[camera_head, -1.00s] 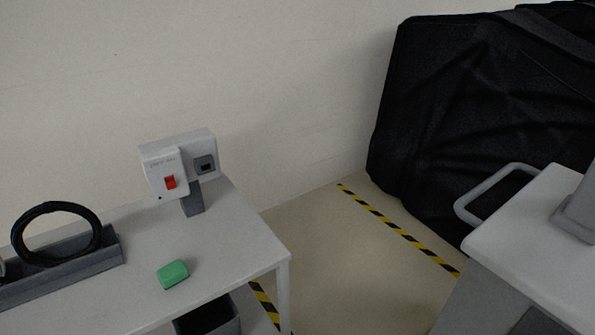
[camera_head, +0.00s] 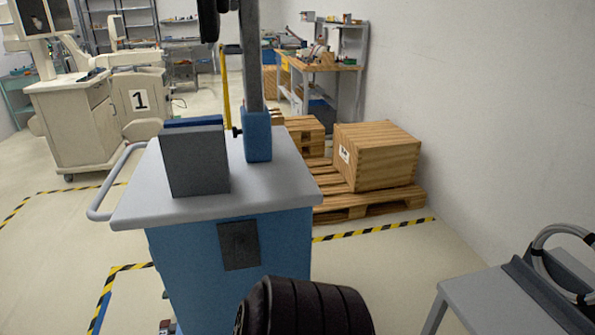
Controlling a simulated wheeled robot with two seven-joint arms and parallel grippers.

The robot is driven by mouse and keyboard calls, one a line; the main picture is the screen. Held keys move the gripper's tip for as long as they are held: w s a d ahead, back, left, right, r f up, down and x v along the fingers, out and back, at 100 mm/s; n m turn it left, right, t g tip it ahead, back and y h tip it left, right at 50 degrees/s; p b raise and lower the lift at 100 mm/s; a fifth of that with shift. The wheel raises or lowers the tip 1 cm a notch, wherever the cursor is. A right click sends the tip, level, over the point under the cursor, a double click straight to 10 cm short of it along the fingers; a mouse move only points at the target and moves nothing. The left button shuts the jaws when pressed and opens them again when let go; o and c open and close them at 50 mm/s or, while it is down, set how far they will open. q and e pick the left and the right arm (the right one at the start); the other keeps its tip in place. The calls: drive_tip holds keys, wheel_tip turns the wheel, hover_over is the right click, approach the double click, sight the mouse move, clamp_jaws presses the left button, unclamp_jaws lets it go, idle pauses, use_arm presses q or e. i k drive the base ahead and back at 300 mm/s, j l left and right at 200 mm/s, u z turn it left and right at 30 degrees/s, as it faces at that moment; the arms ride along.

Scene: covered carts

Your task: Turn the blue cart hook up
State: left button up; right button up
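The blue cart (camera_head: 205,265) stands close in front of me, with a light grey top (camera_head: 285,185) and a blue body. A grey pole rises from a blue socket (camera_head: 257,135) on its top; the pole's upper end is cut off by the frame. A grey panel box (camera_head: 195,160) with a blue rear edge stands on the top beside the pole. A grey push handle (camera_head: 105,195) sticks out at the left. I cannot make out the hook; the cart's lower part is partly out of frame. Neither gripper shows.
A wooden crate (camera_head: 378,157) stands on a pallet (camera_head: 375,205) behind the cart, near the right wall. A cream cart (camera_head: 70,120) is at back left. Floor left of the blue cart is clear, with striped tape.

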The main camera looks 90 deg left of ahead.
sight(239, 238)
drive_tip(key=u, duration=3.15)
